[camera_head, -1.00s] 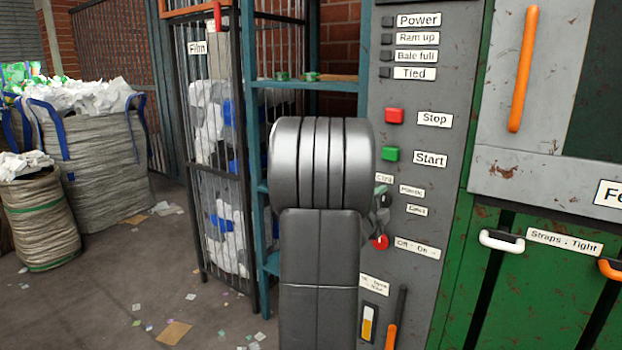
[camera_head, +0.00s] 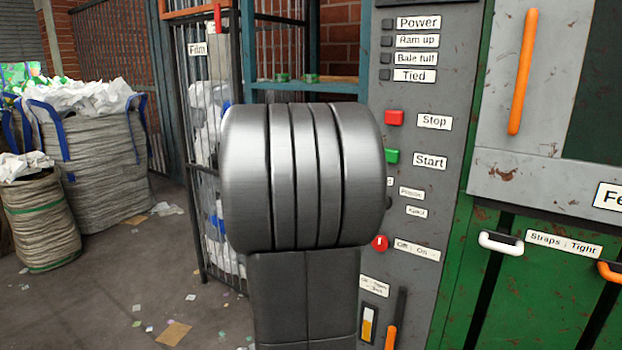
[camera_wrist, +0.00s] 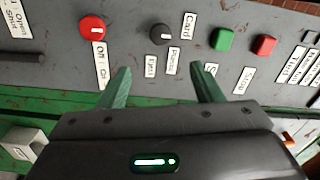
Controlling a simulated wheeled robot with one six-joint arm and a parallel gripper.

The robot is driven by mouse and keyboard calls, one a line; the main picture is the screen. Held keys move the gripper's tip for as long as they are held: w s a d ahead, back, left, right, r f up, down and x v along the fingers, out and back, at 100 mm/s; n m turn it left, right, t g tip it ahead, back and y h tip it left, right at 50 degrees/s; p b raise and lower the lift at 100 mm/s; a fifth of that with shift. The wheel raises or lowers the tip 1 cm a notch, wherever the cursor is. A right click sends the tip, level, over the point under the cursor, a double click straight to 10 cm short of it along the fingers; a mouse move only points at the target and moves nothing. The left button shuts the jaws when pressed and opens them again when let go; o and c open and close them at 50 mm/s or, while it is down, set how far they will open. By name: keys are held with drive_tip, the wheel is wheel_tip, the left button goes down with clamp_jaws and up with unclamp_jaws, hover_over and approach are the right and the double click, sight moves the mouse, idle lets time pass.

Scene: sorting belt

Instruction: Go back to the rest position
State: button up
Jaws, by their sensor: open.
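My gripper (camera_wrist: 162,85) shows in the wrist view with its two green fingers apart and nothing between them. It faces the grey control panel (camera_wrist: 130,60), which lies beyond the fingertips. A red Off/On knob (camera_wrist: 92,27) is above the left finger, and a dark knob (camera_wrist: 160,34) is above the gap. A green button (camera_wrist: 222,39) and a red button (camera_wrist: 264,45) are to the right. In the head view my arm hides the gripper and part of the panel (camera_head: 437,90); the red knob (camera_head: 380,243) shows just right of the arm.
A barred cage (camera_head: 205,180) is behind my arm. Filled sacks (camera_head: 105,150) stand at left. Floor (camera_head: 130,280) between is mostly open, with scraps.

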drive_tip(key=w+d+m+b, duration=0.7)
drive_tip(key=w+m, duration=0.4)
drive_tip(key=m, duration=0.8)
drive_tip(key=shift+w+d+m, duration=0.35)
drive_tip(key=shift+w+m, duration=0.05)
idle(0.4)
drive_tip(key=shift+f, duration=0.1)
